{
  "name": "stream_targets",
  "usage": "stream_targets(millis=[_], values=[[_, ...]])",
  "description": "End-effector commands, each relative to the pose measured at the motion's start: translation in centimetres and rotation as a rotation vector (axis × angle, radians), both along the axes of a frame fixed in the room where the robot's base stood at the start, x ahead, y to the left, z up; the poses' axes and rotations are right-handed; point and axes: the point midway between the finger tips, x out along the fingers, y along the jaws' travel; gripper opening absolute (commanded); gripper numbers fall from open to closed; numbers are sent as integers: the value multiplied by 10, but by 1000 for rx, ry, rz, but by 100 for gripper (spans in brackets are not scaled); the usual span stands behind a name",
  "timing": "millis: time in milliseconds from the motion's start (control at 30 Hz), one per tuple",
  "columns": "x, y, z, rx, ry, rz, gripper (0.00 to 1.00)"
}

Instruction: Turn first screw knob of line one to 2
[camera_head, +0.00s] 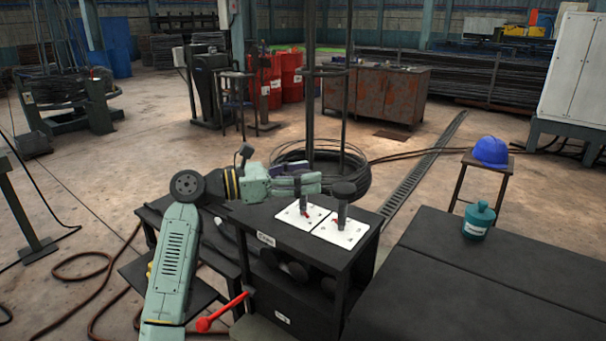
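Two white dial plates lie side by side on top of a black cabinet (262,219). The left plate (288,216) carries a dark knob stem (303,203) with a small red mark; its upper part is hidden behind my gripper or meets it in the picture. The right plate (352,237) carries an upright stem with a round black knob (343,188) on top. The plate markings are too small to read. My pale green gripper (312,182) points right, in the picture just above the left stem. I cannot tell whether it touches the stem or how far its fingers are apart.
A red-handled lever (218,314) sticks out at the cabinet's lower left. A dark table (480,290) at right holds a teal canister (479,219). A blue helmet (491,151) rests on a stool behind it. A wire coil (355,180) stands behind the cabinet.

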Motion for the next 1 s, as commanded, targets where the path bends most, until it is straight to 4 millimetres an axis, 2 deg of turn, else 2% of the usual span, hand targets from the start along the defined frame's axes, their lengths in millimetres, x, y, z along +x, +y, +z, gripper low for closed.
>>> stream_targets(millis=[67,633,1000], values=[[0,0,0,0,0,0,53],[0,0,0,0,0,0,15],[-1,1,-3,1,-4,60,14]])
